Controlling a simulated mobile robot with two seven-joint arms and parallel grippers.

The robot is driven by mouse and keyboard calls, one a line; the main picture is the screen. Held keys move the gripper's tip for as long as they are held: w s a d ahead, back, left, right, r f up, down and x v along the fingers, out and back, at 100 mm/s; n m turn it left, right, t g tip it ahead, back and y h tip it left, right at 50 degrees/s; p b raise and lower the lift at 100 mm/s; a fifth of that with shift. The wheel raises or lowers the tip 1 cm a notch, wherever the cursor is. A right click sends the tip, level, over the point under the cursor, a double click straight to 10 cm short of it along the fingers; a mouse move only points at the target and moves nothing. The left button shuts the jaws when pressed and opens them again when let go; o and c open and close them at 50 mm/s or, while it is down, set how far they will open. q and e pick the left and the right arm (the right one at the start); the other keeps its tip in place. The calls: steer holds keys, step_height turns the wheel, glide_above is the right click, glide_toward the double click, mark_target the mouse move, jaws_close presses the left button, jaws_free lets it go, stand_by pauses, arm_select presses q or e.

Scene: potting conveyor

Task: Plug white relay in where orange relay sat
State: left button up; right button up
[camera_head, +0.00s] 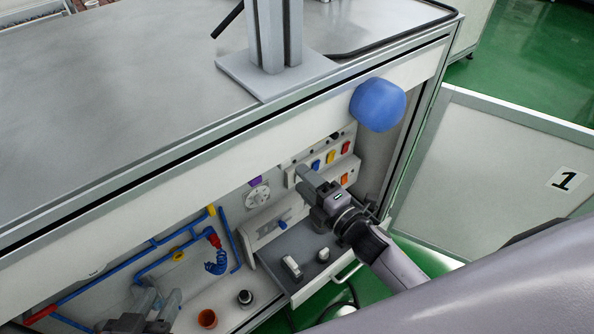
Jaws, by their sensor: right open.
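Another orange relay (344,179) is on the lower row. I cannot make out a white relay for sure. My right gripper (304,180) is open and empty, its fingers pointing left just in front of the panel and covering part of the lower row. My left gripper (156,299) is low at the left, its fingers apart with nothing seen between them.
A grey tray (308,244) below holds a light block (291,268) and a small knob-like piece (323,255). A brown pot (207,318) and a dark knob (245,297) stand left of it. Blue pipes line the cabinet's left. A blue rounded object (378,104) hangs at the upper edge.

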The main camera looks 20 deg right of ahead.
steer(key=shift+v, duration=1.35)
